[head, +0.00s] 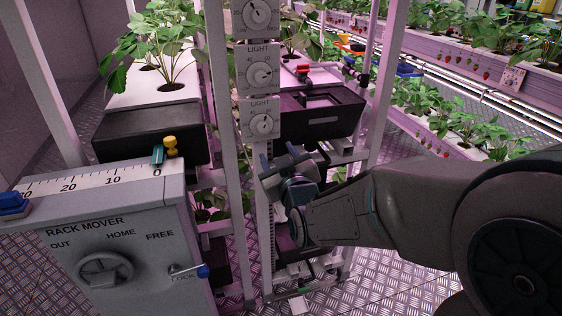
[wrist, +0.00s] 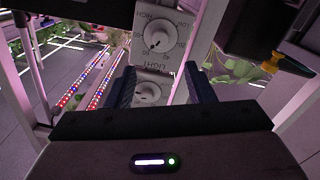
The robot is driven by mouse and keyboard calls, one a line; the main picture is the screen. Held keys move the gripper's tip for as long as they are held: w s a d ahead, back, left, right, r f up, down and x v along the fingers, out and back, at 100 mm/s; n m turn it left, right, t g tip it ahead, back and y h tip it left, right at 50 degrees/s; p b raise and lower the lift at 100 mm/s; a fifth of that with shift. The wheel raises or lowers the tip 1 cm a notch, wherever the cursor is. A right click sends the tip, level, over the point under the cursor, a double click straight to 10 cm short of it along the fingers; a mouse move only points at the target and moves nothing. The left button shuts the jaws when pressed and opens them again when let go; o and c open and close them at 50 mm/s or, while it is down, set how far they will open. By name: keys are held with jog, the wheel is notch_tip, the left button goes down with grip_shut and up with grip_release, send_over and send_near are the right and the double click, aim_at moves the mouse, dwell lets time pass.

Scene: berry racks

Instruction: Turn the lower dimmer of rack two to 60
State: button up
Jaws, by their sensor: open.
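A narrow grey post in the head view carries a column of round dials. Its lowest LIGHT dial (head: 264,123) is just above my gripper (head: 280,172); another LIGHT dial (head: 260,76) sits above it. The lowest dial's setting is too small to read. The wrist view looks upside down. There my gripper (wrist: 160,90) is open, with its dark fingers on both sides of the post and apart from the knobs. One dial (wrist: 157,37) shows fully beyond the fingers, and a second dial (wrist: 148,92) shows partly between them. No rack number is legible.
A grey RACK MOVER box (head: 110,240) with a knob, lock lever and scale stands at the left front. Dark bins (head: 150,134) and a black box (head: 322,110) flank the post. Planted shelves (head: 480,60) run at the right.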

jog(key=shift+v, duration=1)
jog(key=s+d+r+m+g+h+p, duration=0.2)
jog(key=s+d+m+g+p, duration=0.1)
jog(key=s+d+g+p, duration=0.4)
jog(key=s+d+r+m+g+h+p, duration=0.2)
jog(key=s+d+g+p, duration=0.5)
jog(key=s, duration=0.6)
jog(key=shift+s+m+g+h, duration=0.3)
jog(key=shift+m+h, duration=0.2)
jog(key=shift+m, duration=0.5)
jog(key=shift+w, duration=0.1)
jog(key=shift+c, duration=1.4)
jog(key=shift+d, duration=0.2)
